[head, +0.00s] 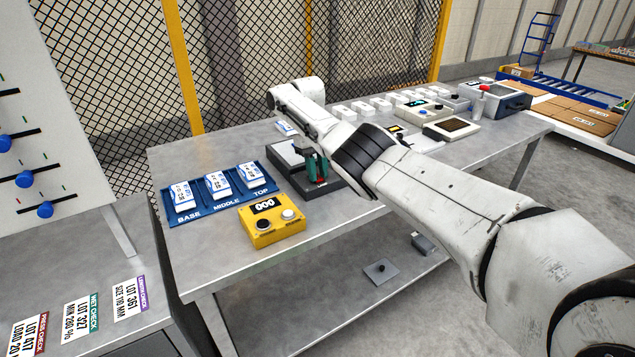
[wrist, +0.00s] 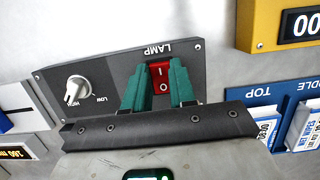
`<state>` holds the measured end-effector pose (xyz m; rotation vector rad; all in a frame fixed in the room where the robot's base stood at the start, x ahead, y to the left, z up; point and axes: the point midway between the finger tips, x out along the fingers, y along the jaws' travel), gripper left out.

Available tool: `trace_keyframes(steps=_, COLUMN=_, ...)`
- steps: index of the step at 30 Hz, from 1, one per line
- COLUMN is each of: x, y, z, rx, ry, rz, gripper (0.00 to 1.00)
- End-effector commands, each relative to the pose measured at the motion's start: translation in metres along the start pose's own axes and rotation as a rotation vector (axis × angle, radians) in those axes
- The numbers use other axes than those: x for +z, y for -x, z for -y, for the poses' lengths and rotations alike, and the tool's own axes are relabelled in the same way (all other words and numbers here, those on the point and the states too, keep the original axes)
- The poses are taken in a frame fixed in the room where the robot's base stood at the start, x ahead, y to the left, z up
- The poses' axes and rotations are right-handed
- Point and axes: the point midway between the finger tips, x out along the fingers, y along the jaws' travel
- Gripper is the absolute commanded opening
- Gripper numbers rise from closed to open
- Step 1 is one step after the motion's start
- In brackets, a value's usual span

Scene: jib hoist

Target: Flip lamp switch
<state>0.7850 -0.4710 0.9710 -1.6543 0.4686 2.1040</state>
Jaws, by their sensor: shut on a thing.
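The red lamp switch (wrist: 163,86) is a rocker marked I and O on a dark grey panel (wrist: 118,74) labelled LAMP. My gripper (wrist: 161,66) has green fingers that stand on either side of the switch and are shut on it. In the head view, my gripper (head: 316,166) is over the same dark panel (head: 317,190) on the table; the switch is mostly hidden there. A silver knob (wrist: 77,89) with a LOW mark is on the same panel.
A yellow box (head: 273,220) with a 000 display stands in front of a blue tray (head: 225,202) labelled BASE, MIDDLE and TOP. White and grey devices (head: 424,109) stand further along the steel table. A mesh fence (head: 240,60) is behind.

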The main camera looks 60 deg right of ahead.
Motion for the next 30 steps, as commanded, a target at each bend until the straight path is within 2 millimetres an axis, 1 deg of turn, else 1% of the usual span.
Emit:
trace_keyframes(steps=1, x=-0.002, y=-0.0028, z=-0.0028, rx=0.004, ry=-0.005, rz=-0.001, gripper=0.0)
trace_keyframes(steps=15, x=0.0008, y=0.0022, z=-0.0011, rx=-0.001, ry=-0.004, rz=0.019, gripper=0.0)
trace_keyframes(steps=16, x=0.0008, y=0.0023, z=-0.0011, rx=0.0, ry=-0.004, rz=0.019, gripper=0.26)
trace_keyframes(steps=24, x=0.0009, y=0.0017, z=0.0004, rx=-0.002, ry=-0.001, rz=0.021, gripper=0.51)
trace_keyframes(steps=30, x=0.0009, y=0.0014, z=0.0011, rx=-0.004, ry=0.0, rz=0.022, gripper=0.51)
